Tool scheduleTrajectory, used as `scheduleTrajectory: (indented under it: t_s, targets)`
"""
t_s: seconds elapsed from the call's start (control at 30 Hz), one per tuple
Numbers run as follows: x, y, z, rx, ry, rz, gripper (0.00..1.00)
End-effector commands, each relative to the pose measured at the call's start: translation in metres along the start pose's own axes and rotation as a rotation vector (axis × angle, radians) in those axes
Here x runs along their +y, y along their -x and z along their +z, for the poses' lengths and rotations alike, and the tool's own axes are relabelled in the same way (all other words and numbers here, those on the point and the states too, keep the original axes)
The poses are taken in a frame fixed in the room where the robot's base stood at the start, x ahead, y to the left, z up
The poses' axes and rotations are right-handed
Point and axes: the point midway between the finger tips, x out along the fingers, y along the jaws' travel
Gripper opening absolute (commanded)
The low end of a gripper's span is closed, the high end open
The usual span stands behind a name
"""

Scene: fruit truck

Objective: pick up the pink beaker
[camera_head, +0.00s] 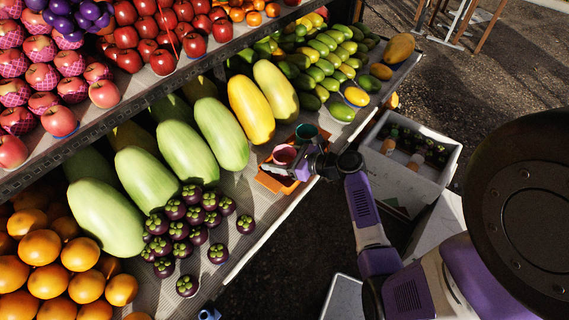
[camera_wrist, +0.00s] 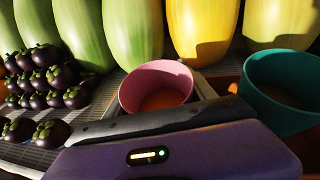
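The pink beaker (camera_head: 284,154) stands upright in an orange tray (camera_head: 272,183) on the stall's lower shelf, near its front edge. My gripper (camera_head: 302,163) is right beside the beaker, on its front right side in the head view. In the wrist view the pink beaker (camera_wrist: 130,92) shows its open rim and orange-brown inside, just beyond the dark front of my gripper (camera_wrist: 165,118), which hides its lower part. The fingertips do not show clearly, so I cannot tell whether they are open or touch the beaker.
A teal beaker (camera_head: 306,132) stands close behind the pink one; it also shows at the right of the wrist view (camera_wrist: 285,92). Mangosteens (camera_head: 180,230) lie to the left, and large green and yellow melons (camera_head: 250,110) lie behind. A white crate (camera_head: 425,180) with bottles stands right.

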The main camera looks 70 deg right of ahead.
Motion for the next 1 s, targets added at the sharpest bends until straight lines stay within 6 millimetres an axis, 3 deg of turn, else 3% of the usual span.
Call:
scheduleTrajectory:
  t_s: [0.03,0.17,0.2,0.67,1.0]
  targets:
    - [0.0,0.0,0.0,0.0,0.0,0.0,0.42]
    - [0.0,0.0,0.0,0.0,0.0,0.0,0.17]
    - [0.0,0.0,0.001,-0.001,0.0,0.0,0.15]
    - [0.0,0.002,0.006,-0.001,0.001,0.0,0.15]
    - [0.0,0.011,0.031,-0.002,0.003,-0.001,0.15]
